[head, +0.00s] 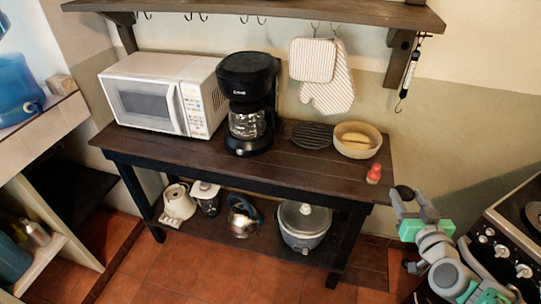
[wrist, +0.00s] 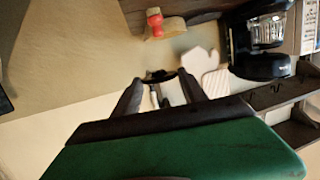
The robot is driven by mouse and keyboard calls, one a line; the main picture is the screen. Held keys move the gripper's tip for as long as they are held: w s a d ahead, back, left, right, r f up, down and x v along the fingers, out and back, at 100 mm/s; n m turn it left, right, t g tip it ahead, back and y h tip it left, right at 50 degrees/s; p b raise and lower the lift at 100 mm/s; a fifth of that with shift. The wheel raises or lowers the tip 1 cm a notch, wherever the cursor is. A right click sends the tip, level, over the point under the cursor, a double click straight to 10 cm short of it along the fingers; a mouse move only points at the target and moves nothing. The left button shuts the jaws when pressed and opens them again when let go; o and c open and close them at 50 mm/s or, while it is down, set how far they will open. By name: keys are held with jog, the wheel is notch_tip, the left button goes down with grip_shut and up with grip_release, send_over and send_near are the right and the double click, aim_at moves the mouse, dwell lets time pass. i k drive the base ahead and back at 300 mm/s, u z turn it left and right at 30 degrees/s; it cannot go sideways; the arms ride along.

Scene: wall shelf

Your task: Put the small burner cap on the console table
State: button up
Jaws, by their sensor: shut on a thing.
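The small burner cap (head: 404,192) is a small dark disc held between the fingertips of my gripper (head: 405,204). In the wrist view the cap (wrist: 158,76) shows as a thin dark edge between the two grey fingers of my gripper (wrist: 158,92), which is shut on it. The console table (head: 225,160) is a long dark wooden table against the wall. My gripper is just off the table's right end, between it and the stove. Whether it is above the height of the tabletop is hard to tell.
A stove (head: 500,245) stands at right.

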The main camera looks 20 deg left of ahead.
aim_at(291, 157)
jog(key=z, duration=0.5)
jog(key=k, duration=0.2)
jog(key=u, duration=1.9)
jog(key=i, duration=0.8)
jog(key=u, duration=0.5)
